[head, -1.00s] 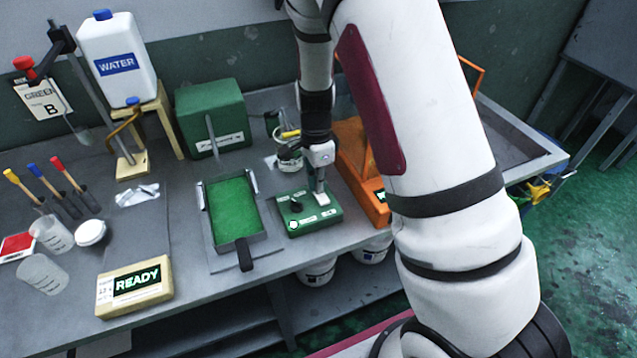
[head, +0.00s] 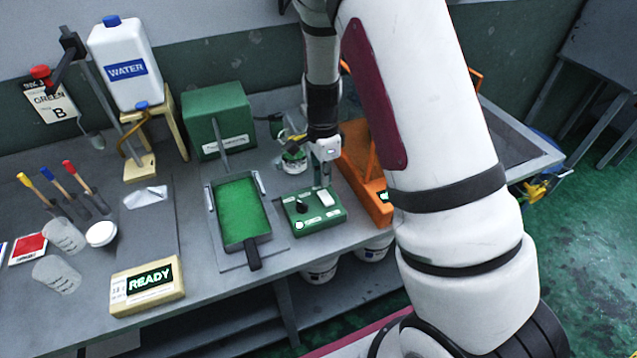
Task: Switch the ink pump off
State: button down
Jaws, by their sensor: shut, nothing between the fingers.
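A green control box (head: 312,216) with a black knob (head: 301,205) and a white rocker switch (head: 325,198) sits on the bench, right of the green ink tray (head: 241,212). Its small labels are too small to read. My gripper (head: 322,184) points down just above and behind the white switch. It is shut and empty. I cannot tell whether its tips touch the box. A small open can (head: 294,160) with green on it stands behind the box.
An orange frame (head: 365,175) stands close right of the gripper. A green case (head: 217,122), a water jug (head: 125,65) and a READY display (head: 148,287) are further left. White buckets (head: 320,270) sit below the bench.

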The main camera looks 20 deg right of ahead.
jog(key=shift+w+a+r, duration=0.1)
jog(key=shift+w+r, duration=0.15)
jog(key=shift+r, duration=0.4)
jog(key=shift+w+a+r, duration=0.1)
jog(key=shift+w+r, duration=0.1)
jog(key=shift+r, duration=0.4)
notch_tip(320, 180, up, 9)
jog(key=b, duration=0.1)
jog(key=shift+w+d+f, duration=0.2)
jog(key=shift+w, duration=0.25)
jog(key=s+a+r+n+t, duration=0.2)
jog(key=s+r+n+t, duration=0.1)
jog(key=s+r+n, duration=0.6)
jog(key=s+a+r+n+t, duration=0.2)
jog(key=s+r+n, duration=0.7)
jog(key=s, duration=0.6)
jog(key=shift+a+r+t, duration=0.25)
jog(key=shift+a+t, duration=0.05)
jog(key=shift+t, duration=0.2)
